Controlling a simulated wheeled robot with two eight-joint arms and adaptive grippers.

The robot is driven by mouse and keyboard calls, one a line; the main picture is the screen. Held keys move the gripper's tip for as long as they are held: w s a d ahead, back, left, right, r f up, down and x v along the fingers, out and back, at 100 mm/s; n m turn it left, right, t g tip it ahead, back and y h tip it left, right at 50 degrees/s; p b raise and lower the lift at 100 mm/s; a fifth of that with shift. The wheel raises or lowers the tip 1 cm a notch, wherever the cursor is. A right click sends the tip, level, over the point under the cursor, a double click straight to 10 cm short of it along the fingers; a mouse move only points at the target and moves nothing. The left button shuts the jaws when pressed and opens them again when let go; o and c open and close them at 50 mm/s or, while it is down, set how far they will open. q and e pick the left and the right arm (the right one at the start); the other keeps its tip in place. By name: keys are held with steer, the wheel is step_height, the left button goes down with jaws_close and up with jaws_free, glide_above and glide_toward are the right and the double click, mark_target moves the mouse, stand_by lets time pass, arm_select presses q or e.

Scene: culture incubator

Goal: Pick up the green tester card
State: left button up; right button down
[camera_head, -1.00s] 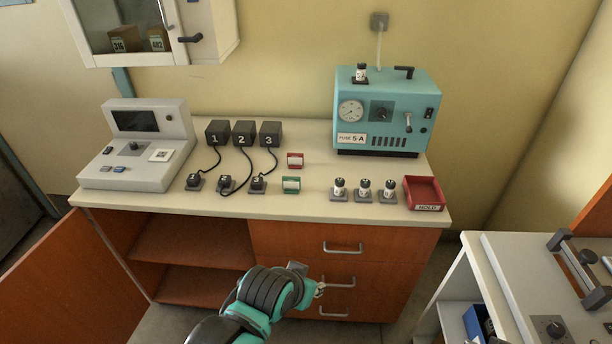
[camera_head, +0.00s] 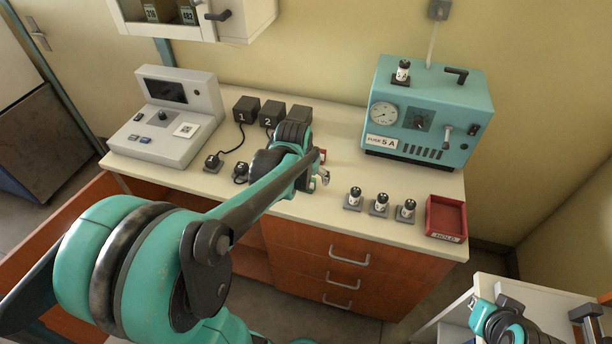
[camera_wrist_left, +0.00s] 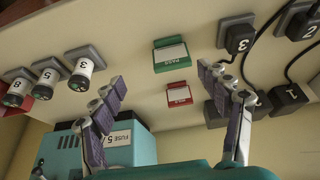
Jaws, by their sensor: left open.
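The green tester card (camera_wrist_left: 171,55) lies on the counter, seen in the left wrist view with its white label up. In the head view my left arm hides it. My left gripper (camera_wrist_left: 164,80) is open and empty, its fingers spread to either side of the green card in the picture; I cannot tell how high above the counter they are. In the head view my left gripper (camera_head: 321,174) is over the counter's front middle. Part of my right arm shows at the lower right of the head view, its fingers unclear.
A red card (camera_wrist_left: 180,95) lies beside the green one. Black plugs with cables (camera_wrist_left: 237,39) and labelled cylinders (camera_wrist_left: 84,70) flank the cards. A red tray (camera_head: 445,216), a teal fuse machine (camera_head: 440,100) and a grey console (camera_head: 165,120) stand on the counter (camera_head: 330,222).

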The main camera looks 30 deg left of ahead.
mark_target(306, 181)
arm_select(q)
steer(key=shift+w+a+f, duration=0.2)
steer(key=shift+w+a, duration=0.15)
steer(key=shift+a, duration=0.15)
steer(key=shift+w+a+f, duration=0.15)
steer(key=shift+w+a, duration=0.2)
steer(key=shift+a, duration=0.15)
steer(key=b+x, duration=0.1)
steer(key=x, duration=0.2)
steer(key=shift+f, duration=0.3)
steer(key=x, duration=0.1)
steer(key=b+x, duration=0.2)
steer(key=shift+s+f, duration=0.15)
steer(key=shift+f, duration=0.3)
steer(key=shift+w+a+f+b, duration=0.1)
steer(key=shift+w+f+b, duration=0.15)
steer(key=shift+f+b, duration=0.05)
steer(key=shift+s+r, duration=0.1)
steer(key=shift+c, duration=1.3)
steer(key=c, duration=0.8)
